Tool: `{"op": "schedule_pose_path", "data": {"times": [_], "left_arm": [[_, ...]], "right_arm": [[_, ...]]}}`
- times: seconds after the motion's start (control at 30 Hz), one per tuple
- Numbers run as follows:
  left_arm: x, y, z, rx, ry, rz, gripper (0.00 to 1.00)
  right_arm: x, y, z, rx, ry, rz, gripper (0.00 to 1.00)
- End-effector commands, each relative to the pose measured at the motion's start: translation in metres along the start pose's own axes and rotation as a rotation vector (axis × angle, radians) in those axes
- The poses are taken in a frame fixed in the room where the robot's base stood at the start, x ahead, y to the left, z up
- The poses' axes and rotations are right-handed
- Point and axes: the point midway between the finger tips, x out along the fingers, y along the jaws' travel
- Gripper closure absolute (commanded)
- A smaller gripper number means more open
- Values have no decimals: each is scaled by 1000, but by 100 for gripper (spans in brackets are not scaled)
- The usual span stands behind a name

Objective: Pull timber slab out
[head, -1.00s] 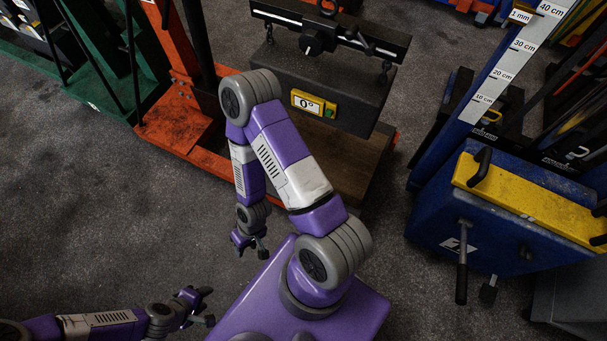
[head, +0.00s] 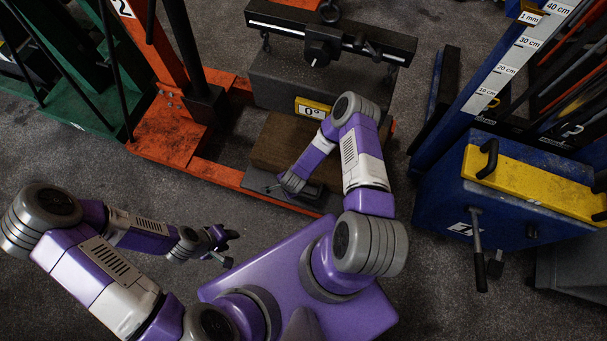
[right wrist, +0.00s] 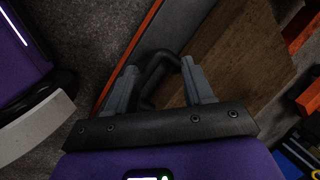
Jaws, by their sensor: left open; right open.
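The timber slab (head: 283,141) is a brown wooden block lying low in the orange jack frame, beneath a hanging grey block (head: 277,84). It also shows in the right wrist view (right wrist: 235,62). A dark bent handle (right wrist: 163,62) is at the slab's near side. My right gripper (head: 285,187) is at this handle; in the right wrist view its fingers (right wrist: 158,70) are apart, with part of the handle between the tips. I cannot tell whether they touch it. My left gripper (head: 226,247) is open and empty over the floor, left of my base.
The orange jack frame (head: 185,140) surrounds the slab's left and near sides. A yellow sign (head: 312,107) reads 0°. A blue cabinet with a yellow top (head: 540,185) and a measuring scale (head: 507,65) stand right. Green stands (head: 95,115) are at left. Floor is clear at lower left.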

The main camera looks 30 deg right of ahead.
Motion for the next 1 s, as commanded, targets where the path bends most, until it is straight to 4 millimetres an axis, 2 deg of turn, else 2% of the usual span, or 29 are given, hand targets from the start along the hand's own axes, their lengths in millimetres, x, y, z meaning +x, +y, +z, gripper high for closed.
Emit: {"op": "schedule_pose_path", "data": {"times": [0.03,0.1,0.2,0.3,0.47,0.8,1.0], "left_arm": [[-10,4,0,0,0,0,57],[-15,6,1,0,0,0,57],[-20,8,1,0,0,0,57],[-22,8,1,0,0,0,57],[-15,6,1,0,0,0,57],[11,-4,-1,0,0,0,57],[16,-6,-1,0,0,0,57]], "right_arm": [[11,5,-13,174,52,11,48],[26,12,-30,389,123,23,48],[41,25,-48,618,205,39,48],[49,36,-58,753,257,52,48],[66,44,-65,816,282,56,48],[116,51,-76,810,279,55,48],[125,52,-78,807,278,55,48]]}}
